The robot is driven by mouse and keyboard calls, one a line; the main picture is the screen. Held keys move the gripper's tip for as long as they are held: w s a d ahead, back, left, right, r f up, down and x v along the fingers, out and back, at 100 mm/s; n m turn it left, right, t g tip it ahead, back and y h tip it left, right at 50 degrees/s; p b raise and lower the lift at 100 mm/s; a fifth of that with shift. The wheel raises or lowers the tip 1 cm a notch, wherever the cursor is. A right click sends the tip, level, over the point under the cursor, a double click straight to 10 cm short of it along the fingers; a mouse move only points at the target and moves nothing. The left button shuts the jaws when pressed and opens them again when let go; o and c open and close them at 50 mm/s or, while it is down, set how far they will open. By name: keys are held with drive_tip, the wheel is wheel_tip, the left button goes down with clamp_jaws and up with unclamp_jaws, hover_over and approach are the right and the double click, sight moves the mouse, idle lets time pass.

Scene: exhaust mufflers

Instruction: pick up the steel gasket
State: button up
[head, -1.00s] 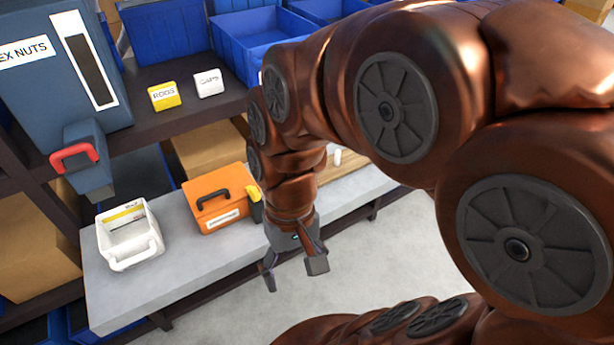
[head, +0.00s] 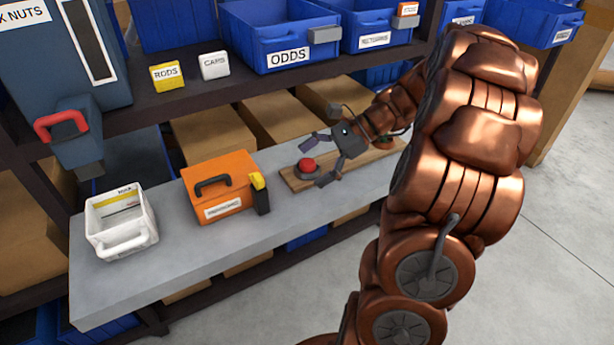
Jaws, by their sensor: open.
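I cannot make out a steel gasket in the head view; it may be hidden or too small to tell. My gripper (head: 317,162) is open and empty, its two fingers spread and pointing left. It is over the wooden board (head: 296,183) on the grey bench, beside a red push button (head: 307,165). My arm reaches in from the right and hides part of the board and the bench's right end.
The grey bench (head: 165,268) also holds a white open bin (head: 122,243) and an orange toolbox (head: 217,173) with a yellow-and-black item at its side. Above, a dark shelf (head: 190,93) bears RODS and CAPS tags and blue bins, including ODDS (head: 285,58).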

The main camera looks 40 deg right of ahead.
sight(316, 165)
drive_tip(key=d+f+m+t, duration=0.1)
drive_tip(key=d, duration=0.3)
drive_tip(key=d+f+m+t+b, duration=0.1)
drive_tip(key=d+m+t, duration=0.1)
drive_tip(key=d, duration=0.2)
drive_tip(key=d+f+m+t+b, duration=0.1)
drive_tip(key=d+m, duration=0.1)
drive_tip(key=d, duration=0.2)
drive_tip(key=shift+w+d+f, duration=0.1)
drive_tip(key=shift+w+d, duration=0.1)
drive_tip(key=shift+d, duration=0.2)
drive_tip(key=shift+d+f+t, duration=0.1)
drive_tip(key=shift+t, duration=0.2)
drive_tip(key=x, duration=0.6)
drive_tip(key=shift+w+a+f, duration=0.1)
drive_tip(key=shift+w+a, duration=0.1)
drive_tip(key=shift+w, duration=0.05)
drive_tip(key=shift+f+x, duration=0.15)
drive_tip(key=shift+x, duration=1.1)
drive_tip(key=shift+f+x, duration=0.15)
drive_tip(key=shift+x, duration=1.15)
drive_tip(key=shift+d, duration=0.2)
drive_tip(key=shift+c, duration=0.2)
drive_tip(key=shift+r, duration=0.1)
drive_tip(key=c, duration=1.3)
